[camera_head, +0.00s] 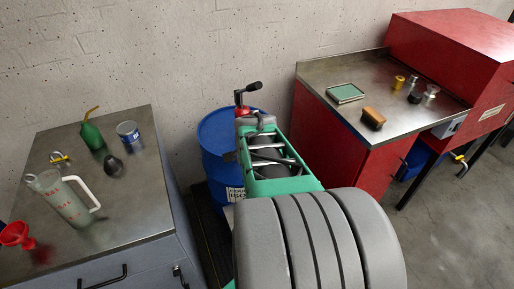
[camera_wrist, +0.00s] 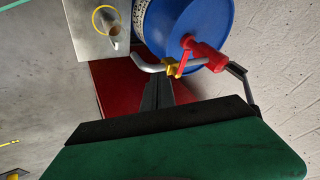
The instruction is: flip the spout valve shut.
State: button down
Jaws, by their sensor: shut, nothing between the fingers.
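In the wrist view a bent metal spout (camera_wrist: 148,66) comes out from a red pump head (camera_wrist: 208,58) on a blue drum (camera_wrist: 205,18). A yellow valve fitting (camera_wrist: 172,69) sits on the spout, with a thin red bar beside it that looks like a lever. I cannot tell how far it is turned. My gripper (camera_wrist: 157,78) is shut and empty, its dark fingertips just below the spout in the picture; contact cannot be told. In the head view the drum (camera_head: 216,135) and red pump head (camera_head: 242,111) stand behind my arm, and the spout is hidden.
A left bench (camera_head: 130,235) holds a jug (camera_head: 68,203), green can (camera_head: 92,135), blue tin (camera_head: 128,134) and red funnel (camera_head: 15,235). A right bench (camera_head: 330,70) holds a brush (camera_head: 373,118) and green tray (camera_head: 345,93). A crank handle (camera_head: 253,87) rises above the pump.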

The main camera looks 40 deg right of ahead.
jog(key=v, duration=0.4)
jog(key=shift+w+a+r, duration=0.15)
jog(key=shift+w+a, duration=0.05)
jog(key=shift+a, duration=0.05)
jog(key=s+a+f+n+g+y, duration=0.25)
jog(key=s+a+f+n, duration=0.2)
jog(key=a+n, duration=0.35)
jog(key=w+a+r+n+y, duration=0.1)
jog(key=a+n, duration=0.4)
jog(key=a, duration=0.4)
jog(key=w+a+r+n+y, duration=0.1)
jog(key=a+r+n+y, duration=0.1)
jog(key=a+n, duration=0.3)
jog(key=a+t, duration=0.1)
jog(key=a, duration=0.3)
jog(key=shift+n, duration=0.3)
jog(key=c, duration=2.1)
grip_release()
jog(key=shift+c, duration=0.2)
